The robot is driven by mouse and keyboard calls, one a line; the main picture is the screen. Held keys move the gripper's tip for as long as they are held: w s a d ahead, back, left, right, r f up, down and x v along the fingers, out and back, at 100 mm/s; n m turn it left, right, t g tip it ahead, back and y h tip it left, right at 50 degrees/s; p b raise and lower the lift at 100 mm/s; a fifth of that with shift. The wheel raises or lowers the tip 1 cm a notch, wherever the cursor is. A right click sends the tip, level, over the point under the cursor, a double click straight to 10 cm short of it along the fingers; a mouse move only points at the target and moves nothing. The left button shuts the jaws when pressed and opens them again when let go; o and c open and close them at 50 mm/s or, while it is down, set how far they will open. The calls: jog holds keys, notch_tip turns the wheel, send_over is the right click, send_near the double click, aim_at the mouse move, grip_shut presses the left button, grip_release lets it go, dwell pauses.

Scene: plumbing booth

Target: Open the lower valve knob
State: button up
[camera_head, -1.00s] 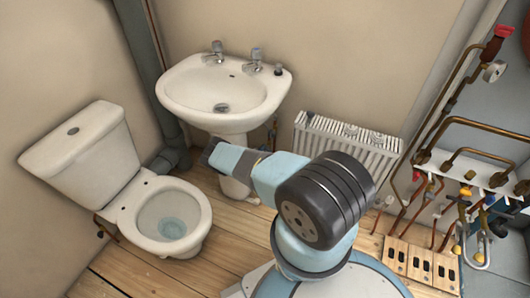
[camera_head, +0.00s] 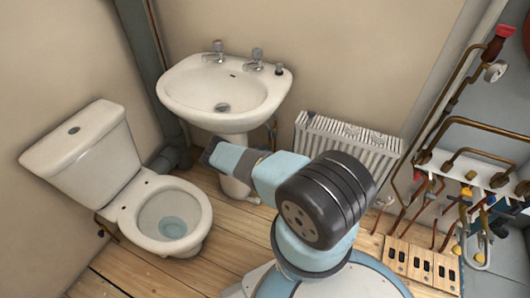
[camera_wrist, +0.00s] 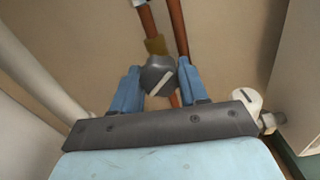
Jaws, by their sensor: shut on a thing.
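In the wrist view, a dark grey valve knob (camera_wrist: 158,76) with a pale stripe sits on a copper pipe, just below a brass fitting (camera_wrist: 156,45). My gripper (camera_wrist: 158,74) has its two blue fingers on either side of the knob and is shut on it. The stripe runs slanted, from lower left to upper right in the picture. In the head view my arm reaches toward the space under the sink, and the knob cannot be made out there.
A second copper pipe (camera_wrist: 179,30) runs close beside the knob's pipe. A white pipe (camera_wrist: 40,75) is at left, and a white valve (camera_wrist: 247,101) is at right. The head view shows the sink (camera_head: 222,90), toilet (camera_head: 160,215) and radiator (camera_head: 345,140).

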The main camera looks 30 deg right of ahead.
jog(key=n, duration=0.5)
jog(key=shift+d+r, duration=0.15)
jog(key=shift+d, duration=0.15)
jog(key=shift+w+a+n, duration=0.1)
jog(key=shift+a+n, duration=0.05)
jog(key=shift+n, duration=1.95)
jog(key=shift+w+a, duration=0.1)
jog(key=o, duration=1.1)
jog(key=shift+c, duration=0.2)
jog(key=shift+a, duration=0.1)
jog(key=v, duration=1.3)
jog(key=shift+s+a, duration=0.25)
jog(key=shift+s, duration=0.05)
